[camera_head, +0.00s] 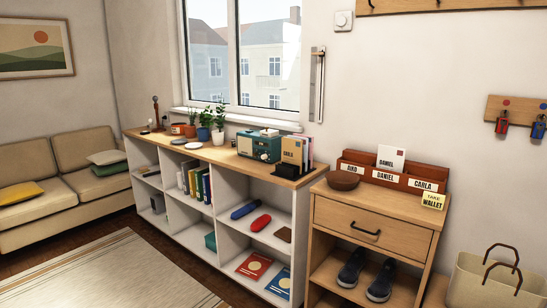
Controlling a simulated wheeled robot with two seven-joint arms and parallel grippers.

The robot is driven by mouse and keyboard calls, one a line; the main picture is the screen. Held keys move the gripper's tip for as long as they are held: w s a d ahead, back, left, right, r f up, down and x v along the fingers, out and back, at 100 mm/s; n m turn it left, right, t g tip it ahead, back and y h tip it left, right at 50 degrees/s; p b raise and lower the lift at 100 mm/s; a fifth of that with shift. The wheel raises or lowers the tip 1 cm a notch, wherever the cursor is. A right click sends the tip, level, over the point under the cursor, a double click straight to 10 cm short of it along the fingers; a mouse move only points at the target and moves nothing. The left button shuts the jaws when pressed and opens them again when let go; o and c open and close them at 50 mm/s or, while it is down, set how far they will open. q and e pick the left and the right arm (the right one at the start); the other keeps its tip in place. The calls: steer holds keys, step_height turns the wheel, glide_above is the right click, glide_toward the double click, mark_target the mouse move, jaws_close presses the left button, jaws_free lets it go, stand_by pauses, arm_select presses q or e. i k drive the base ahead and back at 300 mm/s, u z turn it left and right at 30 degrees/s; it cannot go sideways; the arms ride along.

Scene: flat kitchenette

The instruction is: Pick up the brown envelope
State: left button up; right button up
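A tan-brown envelope (291,152) with dark lettering, apparently CARLA, stands upright in a black holder (290,170) at the right end of the long shelf top. Paler and pinkish envelopes (308,151) stand behind and beside it, partly covered. A white envelope (391,158) marked DANIEL stands in a reddish-brown wooden sorter (356,157) on the wooden cabinet to the right. The sorter's labels include DANIEL and CARLA; the left label is too small to read surely. Neither gripper is in view.
A teal radio (259,146) stands left of the black holder, with potted plants (204,125) farther left. A basket (490,282) stands at lower right.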

mark_target(292, 149)
steer(key=u, duration=1.05)
steer(key=i, duration=1.45)
steer(key=u, duration=0.55)
steer(key=i, duration=1.65)
steer(key=z, duration=1.65)
steer(key=i, duration=0.65)
steer(key=z, duration=0.7)
